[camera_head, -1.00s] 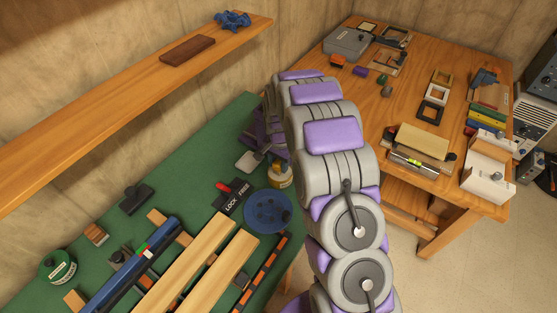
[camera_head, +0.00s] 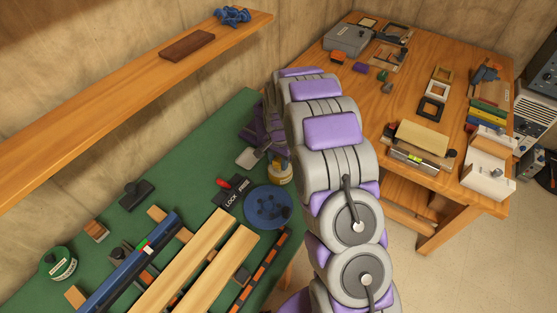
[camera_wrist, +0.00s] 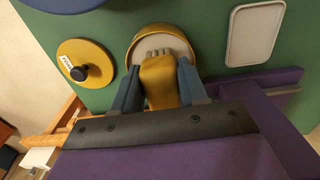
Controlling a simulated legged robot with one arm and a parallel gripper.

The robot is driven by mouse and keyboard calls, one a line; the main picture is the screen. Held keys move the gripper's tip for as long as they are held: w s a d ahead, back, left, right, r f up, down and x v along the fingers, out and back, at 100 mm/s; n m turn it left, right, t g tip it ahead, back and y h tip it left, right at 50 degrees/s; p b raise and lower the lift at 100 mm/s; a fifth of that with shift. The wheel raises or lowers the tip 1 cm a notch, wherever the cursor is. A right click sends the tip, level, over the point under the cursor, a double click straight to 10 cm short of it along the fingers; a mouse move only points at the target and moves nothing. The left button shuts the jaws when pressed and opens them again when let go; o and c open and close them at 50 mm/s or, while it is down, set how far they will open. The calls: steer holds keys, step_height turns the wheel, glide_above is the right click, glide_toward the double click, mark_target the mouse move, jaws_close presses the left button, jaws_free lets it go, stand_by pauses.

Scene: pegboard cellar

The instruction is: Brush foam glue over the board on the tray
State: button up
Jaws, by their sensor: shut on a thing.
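In the wrist view my gripper (camera_wrist: 160,92) is shut on a yellow-handled brush (camera_wrist: 160,78). The brush's pale bristles point into a round, yellow-rimmed glue pot (camera_wrist: 136,46) holding whitish glue; whether they touch the glue is unclear. The pot (camera_head: 282,175) is partly hidden behind my arm in the head view, and the fingers and brush are not clearly visible there. A tan board (camera_head: 423,140) lies on a grey, dark-edged tray-like base (camera_head: 412,163) on the wooden table; I cannot be sure that it is the task's board.
A yellow lid (camera_wrist: 72,52) with a black knob lies beside the pot. A pale rounded plate (camera_wrist: 255,33) lies on the other side. The green bench holds a blue dish (camera_head: 266,205), wooden strips (camera_head: 185,268) and a blue level (camera_head: 125,270). A shelf (camera_head: 110,110) overhangs it.

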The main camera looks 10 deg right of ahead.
mark_target(279, 159)
steer(key=shift+s+f, duration=0.1)
steer(key=shift+f, duration=0.35)
stand_by(1.7)
steer(key=shift+r+p, duration=1.45)
steer(key=shift+r, duration=2.15)
steer(key=s+r+n, duration=0.6)
steer(key=r+n, duration=0.2)
steer(key=n, duration=0.1)
steer(key=shift+d+r, duration=0.3)
steer(key=shift+r, duration=0.1)
